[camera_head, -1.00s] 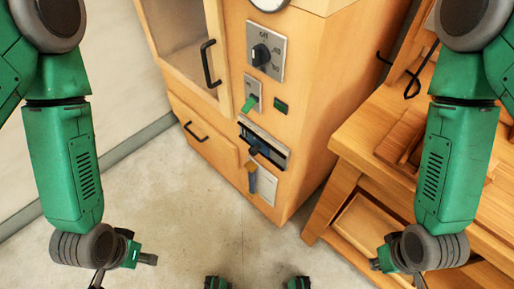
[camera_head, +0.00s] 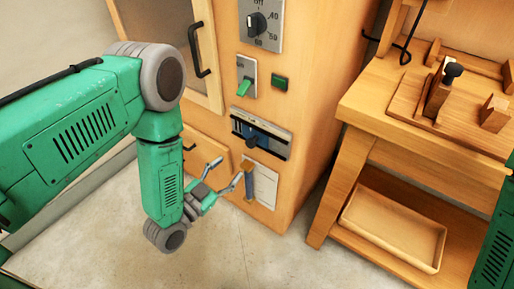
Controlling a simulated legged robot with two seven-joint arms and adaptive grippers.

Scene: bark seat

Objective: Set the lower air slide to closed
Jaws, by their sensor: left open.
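The lower air slide (camera_head: 274,138) is a metal plate with dark rails, low on the front of the wooden cabinet. Its dark knob (camera_head: 251,141) sits left of the plate's middle. My left gripper (camera_head: 229,169) is open and empty, below and left of the slide, its fingers pointing up and right toward the cabinet. It appears apart from the knob. My right gripper is out of view; only a piece of my right arm shows at the right edge.
Above the slide are a green-lever switch (camera_head: 245,87), a green button (camera_head: 280,83) and a dial (camera_head: 257,23). A wooden workbench (camera_head: 375,105) stands at right. A black door handle (camera_head: 198,50) projects at left.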

